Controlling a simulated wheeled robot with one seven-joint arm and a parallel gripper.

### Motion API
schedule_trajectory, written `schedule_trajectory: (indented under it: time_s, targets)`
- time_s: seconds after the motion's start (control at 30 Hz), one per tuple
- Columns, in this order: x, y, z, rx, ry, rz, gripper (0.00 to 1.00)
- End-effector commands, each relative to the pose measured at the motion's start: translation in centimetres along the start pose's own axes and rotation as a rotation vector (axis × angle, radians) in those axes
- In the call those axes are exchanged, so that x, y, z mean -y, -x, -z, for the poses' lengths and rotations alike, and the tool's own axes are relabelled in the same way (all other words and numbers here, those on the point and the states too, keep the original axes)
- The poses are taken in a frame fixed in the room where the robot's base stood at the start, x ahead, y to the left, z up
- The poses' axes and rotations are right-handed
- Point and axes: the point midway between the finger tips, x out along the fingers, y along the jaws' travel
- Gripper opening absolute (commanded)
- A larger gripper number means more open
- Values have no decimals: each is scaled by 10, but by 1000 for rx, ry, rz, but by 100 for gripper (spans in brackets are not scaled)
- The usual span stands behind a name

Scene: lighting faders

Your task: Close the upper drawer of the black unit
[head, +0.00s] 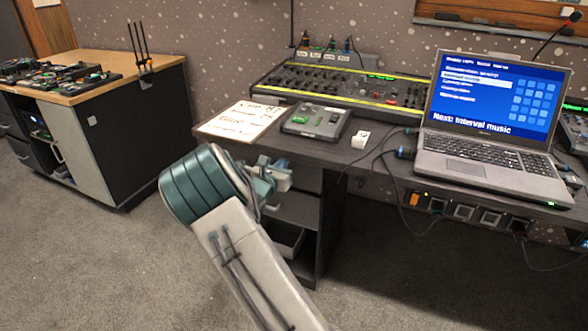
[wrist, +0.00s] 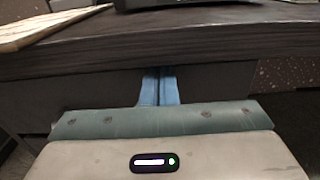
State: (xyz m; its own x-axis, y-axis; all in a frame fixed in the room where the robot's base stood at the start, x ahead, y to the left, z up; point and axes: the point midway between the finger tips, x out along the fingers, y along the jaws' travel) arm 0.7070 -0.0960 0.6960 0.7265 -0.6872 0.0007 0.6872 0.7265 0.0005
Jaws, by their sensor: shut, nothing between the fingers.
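The black unit (head: 331,225) stands under the left end of the dark desk, partly hidden behind my arm. Its upper drawer front (wrist: 90,95) shows in the wrist view as a dark panel just below the desk edge. My gripper (head: 280,174) is at the upper part of the unit, under the desk edge. In the wrist view my gripper (wrist: 159,72) has its two blue fingers together, empty, pointing at the dark panel. The fingertips are at or very close to the panel; I cannot tell if they touch. How far the drawer stands out is hidden.
The desk top (head: 375,160) overhangs the gripper and carries a laptop (head: 490,120), a mixing console (head: 340,88), a small grey box (head: 316,121) and a paper sign (head: 243,120). Cables hang under the desk at right. A wooden-topped cabinet (head: 100,130) stands left, with open carpet between.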

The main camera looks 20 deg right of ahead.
Motion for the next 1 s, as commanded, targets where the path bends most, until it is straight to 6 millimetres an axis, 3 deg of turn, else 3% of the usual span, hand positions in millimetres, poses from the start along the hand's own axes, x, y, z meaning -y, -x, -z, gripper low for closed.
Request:
schedule_trajectory:
  time_s: [0.2, 0.7, 0.87, 1.0]
  targets:
    - [-10, -4, 0, -1, 0, -17, 0]
    - [-5, -8, -4, 5, 0, -9, 0]
    - [-7, 9, -4, 3, 0, -9, 0]
    - [-14, 40, -4, -2, 0, -16, 0]
